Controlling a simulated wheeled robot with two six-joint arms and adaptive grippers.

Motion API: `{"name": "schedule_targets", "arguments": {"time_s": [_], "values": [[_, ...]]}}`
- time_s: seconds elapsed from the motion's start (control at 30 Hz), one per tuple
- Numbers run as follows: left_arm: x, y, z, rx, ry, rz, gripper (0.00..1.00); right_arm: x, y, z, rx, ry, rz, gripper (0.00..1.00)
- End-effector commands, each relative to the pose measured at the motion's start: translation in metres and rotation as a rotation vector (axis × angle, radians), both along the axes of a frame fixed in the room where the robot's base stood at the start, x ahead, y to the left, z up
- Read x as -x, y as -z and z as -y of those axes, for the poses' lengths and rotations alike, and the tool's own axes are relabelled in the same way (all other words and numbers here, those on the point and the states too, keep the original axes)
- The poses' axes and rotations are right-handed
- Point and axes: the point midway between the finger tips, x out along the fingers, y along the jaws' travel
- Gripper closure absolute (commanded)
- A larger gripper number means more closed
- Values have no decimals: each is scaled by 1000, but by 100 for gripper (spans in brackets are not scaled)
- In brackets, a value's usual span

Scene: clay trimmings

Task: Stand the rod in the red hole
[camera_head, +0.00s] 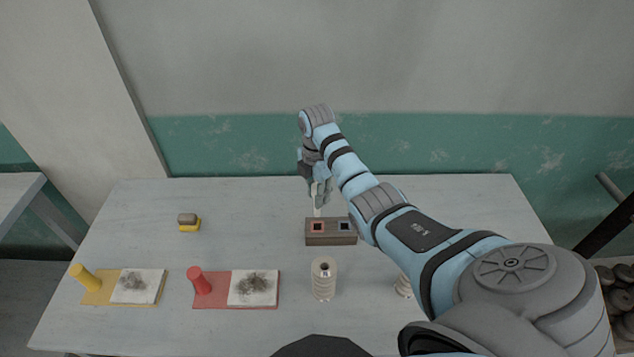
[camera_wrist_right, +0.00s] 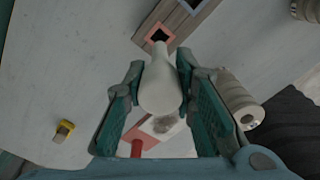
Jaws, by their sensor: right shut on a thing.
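The rod is pale; in the right wrist view (camera_wrist_right: 160,90) it lies between the fingers, its far end pointing toward the red-rimmed hole. In the head view the rod (camera_head: 317,208) hangs below the gripper, above the block's back edge. The wooden block (camera_head: 331,239) has a red-framed hole (camera_head: 317,227) on the left and a blue-framed hole (camera_head: 344,226) on the right. The red hole shows in the wrist view (camera_wrist_right: 160,33) just beyond the rod's tip; I cannot tell whether they touch. My right gripper (camera_head: 318,192) is shut on the rod. My left gripper is not in view.
A ribbed pale spool (camera_head: 323,279) stands in front of the block, with another partly hidden behind my arm (camera_head: 403,286). Red (camera_head: 206,303) and yellow (camera_head: 101,300) boards hold upright pegs and smudged white tiles. A yellow-based sponge (camera_head: 189,223) lies at left.

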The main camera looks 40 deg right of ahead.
Motion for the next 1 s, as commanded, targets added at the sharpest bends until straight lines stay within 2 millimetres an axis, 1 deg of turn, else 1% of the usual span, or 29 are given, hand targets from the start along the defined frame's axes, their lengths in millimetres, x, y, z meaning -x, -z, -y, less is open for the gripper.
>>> {"name": "schedule_targets", "arguments": {"time_s": [0.33, 0.6, 1.0], "values": [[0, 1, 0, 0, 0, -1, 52, 0, 1, 0, 0, 0, -1, 100], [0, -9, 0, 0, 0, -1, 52, 0, -1, 0, 0, 4, -1, 100], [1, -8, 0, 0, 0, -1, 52, 0, 1, 0, 0, 4, 0, 100]]}}
